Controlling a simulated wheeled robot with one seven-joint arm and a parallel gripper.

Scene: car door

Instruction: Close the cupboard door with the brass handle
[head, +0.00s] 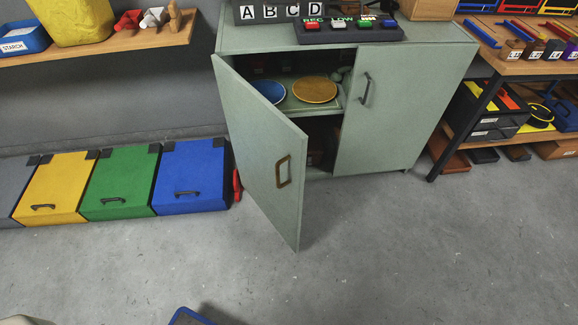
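The pale green cupboard (250,48) stands against the wall in the upper middle of the head view. Its left door (255,140) stands wide open, hinged at the left and swung out towards me. The brass handle (284,171) is on this door, near its free edge. The right door (390,120) is shut and has a dark grey handle (366,88). Inside, a blue plate (270,91) and an orange plate (315,90) lie on a shelf. My gripper is not in view.
Yellow, green and blue lidded bins (190,175) line the wall left of the cupboard. A workbench with a metal leg (465,125) stands at the right. A blue-edged thing (190,317) is cut off at the bottom. The grey floor (400,250) before the cupboard is mostly clear.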

